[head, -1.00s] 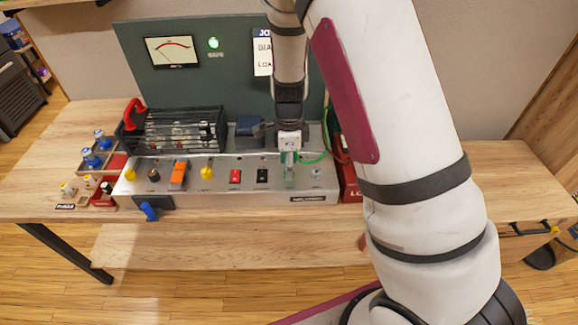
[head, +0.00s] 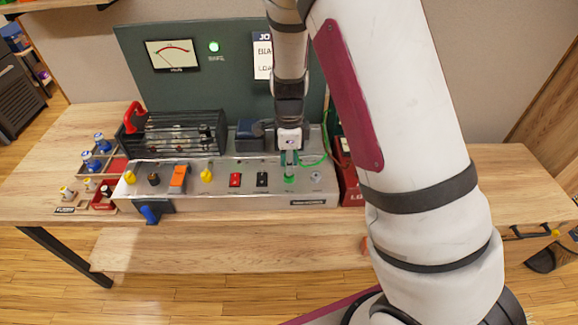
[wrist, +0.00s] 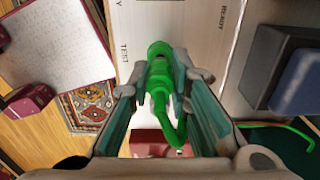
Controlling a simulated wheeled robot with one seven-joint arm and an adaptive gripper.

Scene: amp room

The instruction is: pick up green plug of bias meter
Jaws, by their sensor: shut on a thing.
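The green plug (wrist: 160,75) is between the two fingers of my gripper (wrist: 160,85) in the wrist view, and the fingers are shut on it. Its green cable bends back toward the wrist. In the head view my gripper (head: 289,167) points down at the right part of the grey panel (head: 225,190), with a bit of the green plug (head: 289,179) showing below the fingertips. Whether the plug is still seated in a socket is hidden. The bias meter (head: 172,55) is on the green backboard.
Yellow, black, orange and red controls line the panel left of my gripper. A caged tube amp (head: 175,133) and a dark blue block (head: 250,130) stand behind. A red box (head: 348,172) is close on the right. The table's right side (head: 510,185) is clear.

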